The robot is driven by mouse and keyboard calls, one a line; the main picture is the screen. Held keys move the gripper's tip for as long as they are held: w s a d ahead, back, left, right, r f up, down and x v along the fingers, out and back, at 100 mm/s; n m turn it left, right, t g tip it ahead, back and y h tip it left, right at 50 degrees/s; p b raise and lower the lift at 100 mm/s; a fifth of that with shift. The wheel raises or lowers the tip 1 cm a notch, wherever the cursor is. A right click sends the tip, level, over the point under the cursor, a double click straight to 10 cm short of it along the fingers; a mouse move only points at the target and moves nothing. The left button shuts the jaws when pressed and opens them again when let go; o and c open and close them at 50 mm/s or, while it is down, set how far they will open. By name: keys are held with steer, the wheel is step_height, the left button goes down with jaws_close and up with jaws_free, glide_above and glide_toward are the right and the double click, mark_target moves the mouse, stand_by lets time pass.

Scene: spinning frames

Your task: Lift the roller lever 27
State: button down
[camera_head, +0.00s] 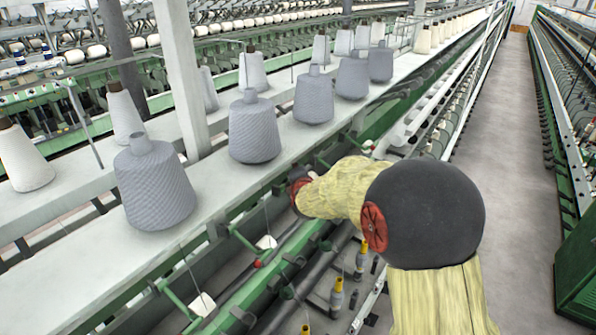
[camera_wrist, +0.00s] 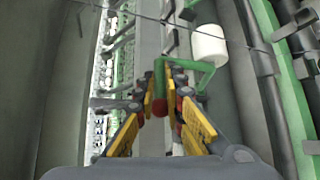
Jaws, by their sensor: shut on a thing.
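In the wrist view, my gripper (camera_wrist: 163,88) has its yellow-padded fingers closed around the end of a green lever (camera_wrist: 160,72). A red knob (camera_wrist: 160,106) on this lever shows between the fingers. The green lever bends to the right beneath a white roller (camera_wrist: 209,45). I take this to be roller lever 27; no number is legible. In the head view, my arm reaches over the machine's edge, and its dark wrist end (camera_head: 299,188) hides the fingers and the held lever.
Large grey yarn cones (camera_head: 155,185) stand on the white shelf (camera_head: 60,280) left of my arm. Another green lever with a red knob (camera_head: 257,263) sits nearer on the machine. Yellow-topped spindles (camera_head: 337,285) stand below. A grey aisle (camera_head: 510,160) is free on the right.

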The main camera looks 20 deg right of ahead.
steer(key=c, duration=2.2)
jaws_free()
steer(key=shift+w+a+r, duration=0.1)
steer(key=shift+w+r, duration=0.1)
steer(key=o, duration=0.3)
steer(key=shift+w+f, duration=0.1)
steer(key=shift+w, duration=0.25)
steer(key=v, duration=1.2)
steer(key=shift+f, duration=0.25)
